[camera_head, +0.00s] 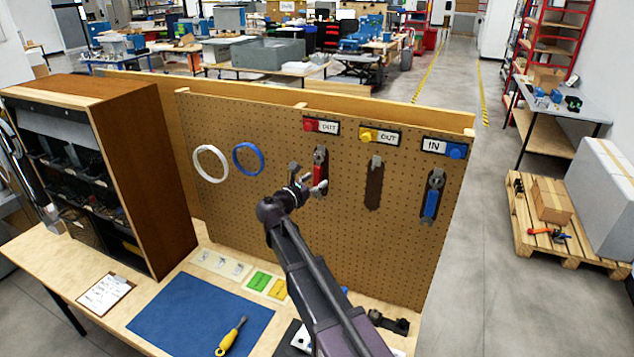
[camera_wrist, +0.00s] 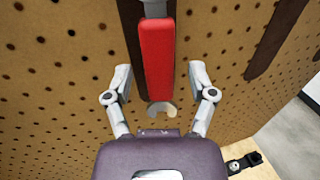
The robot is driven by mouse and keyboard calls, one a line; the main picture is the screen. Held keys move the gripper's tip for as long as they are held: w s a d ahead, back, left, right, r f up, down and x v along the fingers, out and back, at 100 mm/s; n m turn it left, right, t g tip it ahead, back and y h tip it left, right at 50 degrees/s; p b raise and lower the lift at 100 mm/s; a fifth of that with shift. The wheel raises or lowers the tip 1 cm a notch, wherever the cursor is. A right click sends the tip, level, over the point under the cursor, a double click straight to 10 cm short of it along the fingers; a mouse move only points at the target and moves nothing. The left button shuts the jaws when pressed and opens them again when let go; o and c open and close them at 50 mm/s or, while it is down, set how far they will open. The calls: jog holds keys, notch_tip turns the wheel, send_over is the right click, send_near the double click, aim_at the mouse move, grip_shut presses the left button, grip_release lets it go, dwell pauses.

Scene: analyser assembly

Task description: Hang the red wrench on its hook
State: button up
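The red wrench (camera_head: 320,172) is upright against the pegboard, below the red-marked OUT label (camera_head: 321,126). In the wrist view its red handle (camera_wrist: 157,65) runs down over a dark wrench-shaped outline, with its grey open jaw at the bottom. My gripper (camera_head: 307,183) is in front of the board at the wrench. In the wrist view my gripper (camera_wrist: 160,72) is open, one finger on each side of the wrench, with gaps between the fingers and the handle. The hook itself cannot be made out, so how the wrench's top end is held is hidden.
An empty dark outline (camera_head: 374,184) is under the yellow-marked OUT label. A blue wrench (camera_head: 431,200) hangs under the IN label. White (camera_head: 210,163) and blue (camera_head: 248,158) rings are to the left. A yellow screwdriver (camera_head: 231,336) lies on the blue mat (camera_head: 190,312) below.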

dwell(0.4)
jog(key=shift+s+a, duration=0.4)
jog(key=shift+s, duration=0.05)
jog(key=v, duration=1)
jog(key=shift+s+a, duration=0.25)
jog(key=shift+s, duration=0.1)
jog(key=s+d+f+m+g+y+b, duration=0.1)
jog(key=s+d+f+m+g, duration=0.2)
jog(key=d+f+m+g, duration=0.55)
jog(key=s+d+f+m+g+y+b, duration=0.1)
jog(key=s+d+f+m, duration=0.35)
jog(key=d, duration=0.95)
jog(key=s+d+f+m+g+y+b, duration=0.2)
jog(key=s+d+f+m+g+y, duration=0.3)
jog(key=s+f+m, duration=0.5)
jog(key=s+d+m+y, duration=0.1)
jog(key=d+m+y, duration=0.1)
jog(key=m, duration=0.4)
jog(key=shift+d+y, duration=0.25)
jog(key=shift+y, duration=0.45)
